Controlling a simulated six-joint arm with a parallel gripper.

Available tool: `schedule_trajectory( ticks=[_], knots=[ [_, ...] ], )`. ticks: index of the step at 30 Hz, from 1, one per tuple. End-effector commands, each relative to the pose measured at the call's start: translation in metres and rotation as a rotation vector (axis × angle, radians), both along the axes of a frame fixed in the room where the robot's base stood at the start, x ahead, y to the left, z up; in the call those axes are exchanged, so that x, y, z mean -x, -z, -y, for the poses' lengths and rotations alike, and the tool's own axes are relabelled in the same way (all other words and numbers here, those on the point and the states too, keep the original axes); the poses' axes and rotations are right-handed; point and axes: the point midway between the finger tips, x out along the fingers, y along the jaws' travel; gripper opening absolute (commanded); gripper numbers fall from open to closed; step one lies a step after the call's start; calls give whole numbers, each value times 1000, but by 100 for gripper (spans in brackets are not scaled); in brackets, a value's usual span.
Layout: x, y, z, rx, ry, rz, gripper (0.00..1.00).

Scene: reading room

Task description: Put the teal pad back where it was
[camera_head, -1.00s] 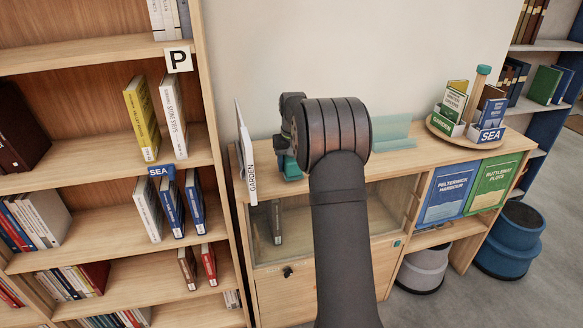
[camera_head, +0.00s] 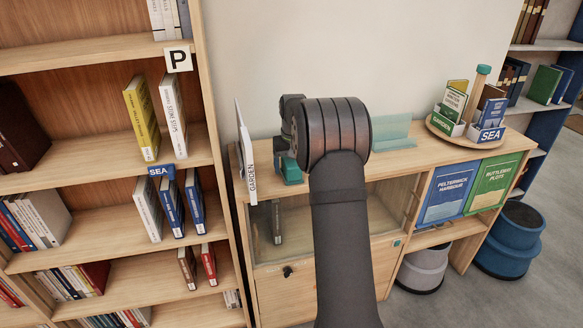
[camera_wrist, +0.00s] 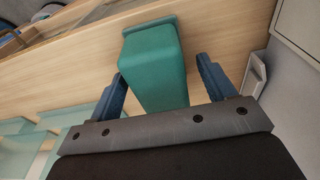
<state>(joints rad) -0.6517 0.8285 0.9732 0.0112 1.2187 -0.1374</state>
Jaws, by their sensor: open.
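The teal pad (camera_wrist: 152,62) is a block with a wider lip at its far end. In the wrist view it lies between the two blue fingers of my gripper (camera_wrist: 162,70), with a visible gap to the right finger; whether the left finger touches it I cannot tell. The fingers are apart. In the head view a teal piece (camera_head: 291,172) shows just left of my arm, by the cabinet top's front edge; my arm hides the rest and most of the gripper.
A translucent teal stand (camera_head: 392,133) is right of my arm on the wooden cabinet top (camera_head: 415,163). A round tray (camera_head: 434,127) holds boxed cards farther right. A tall bookcase (camera_head: 108,262) stands left.

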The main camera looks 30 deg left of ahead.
Motion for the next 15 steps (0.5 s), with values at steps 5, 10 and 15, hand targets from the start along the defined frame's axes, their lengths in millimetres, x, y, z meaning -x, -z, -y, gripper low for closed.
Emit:
schedule_trajectory(
  ticks=[5,10,15],
  knots=[
    [2,-38,3,-3,0,4,76],
    [6,-73,6,-2,0,2,76],
    [8,-98,8,-1,0,1,76]
  ],
)
